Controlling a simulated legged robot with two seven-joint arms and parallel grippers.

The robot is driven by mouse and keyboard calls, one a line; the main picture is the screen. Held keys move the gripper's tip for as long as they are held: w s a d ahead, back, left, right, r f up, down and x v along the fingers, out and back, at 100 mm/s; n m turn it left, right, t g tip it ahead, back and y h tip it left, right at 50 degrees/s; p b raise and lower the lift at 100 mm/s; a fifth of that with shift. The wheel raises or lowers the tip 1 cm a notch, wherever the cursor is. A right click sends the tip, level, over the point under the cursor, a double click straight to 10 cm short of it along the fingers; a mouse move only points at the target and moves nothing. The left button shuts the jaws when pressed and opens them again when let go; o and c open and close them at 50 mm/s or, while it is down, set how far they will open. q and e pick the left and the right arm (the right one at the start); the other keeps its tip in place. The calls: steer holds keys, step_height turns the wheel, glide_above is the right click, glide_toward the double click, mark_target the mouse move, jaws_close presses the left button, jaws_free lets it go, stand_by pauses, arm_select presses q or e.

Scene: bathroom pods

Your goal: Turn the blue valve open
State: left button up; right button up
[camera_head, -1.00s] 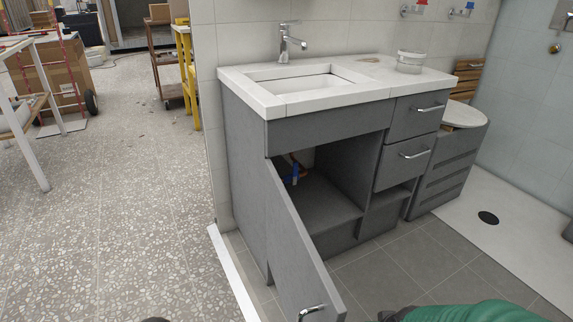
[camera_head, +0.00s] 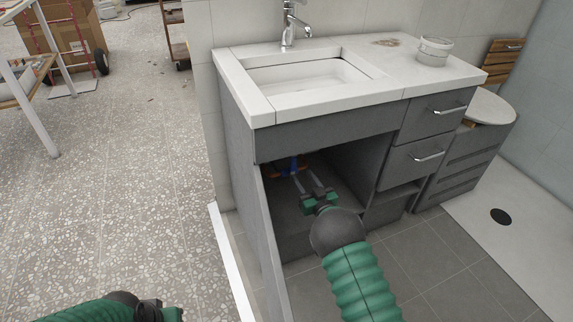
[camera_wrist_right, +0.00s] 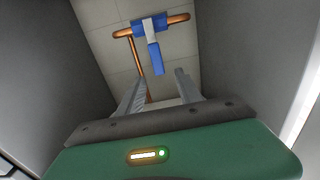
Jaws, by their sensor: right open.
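The blue valve (camera_head: 293,166) sits on a copper pipe (camera_head: 273,171) at the back of the open cabinet under the sink. In the right wrist view the blue valve (camera_wrist_right: 155,57) shows a handle hanging down from the copper pipe (camera_wrist_right: 178,18). My right gripper (camera_head: 308,182) reaches into the cabinet and is open and empty. In the right wrist view its two fingers (camera_wrist_right: 160,80) point toward the handle, with the handle's lower end just ahead of the gap between them. No contact is visible. My left gripper (camera_head: 164,311) is at the bottom left, partly cut off, its jaws unclear.
The open cabinet door (camera_head: 270,240) stands left of my right arm. The grey cabinet walls (camera_wrist_right: 40,75) close in on both sides of the gripper. The white sink top (camera_head: 300,80) lies above the opening, with drawers (camera_head: 415,160) to the right.

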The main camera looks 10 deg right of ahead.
mark_target(293, 163)
steer(key=w+b, duration=0.1)
steer(key=w, duration=0.2)
steer(key=w+a+b, duration=0.1)
steer(key=w, duration=0.1)
steer(key=w+b, duration=0.2)
steer(key=w, duration=0.1)
steer(key=shift+w+a+f, duration=0.2)
steer(key=shift+w+a, duration=0.05)
steer(key=shift+w, duration=0.1)
steer(key=shift+w+r, duration=0.2)
steer(key=shift+w, duration=0.05)
jaws_close()
steer(key=shift+a+f, duration=0.1)
stand_by(0.5)
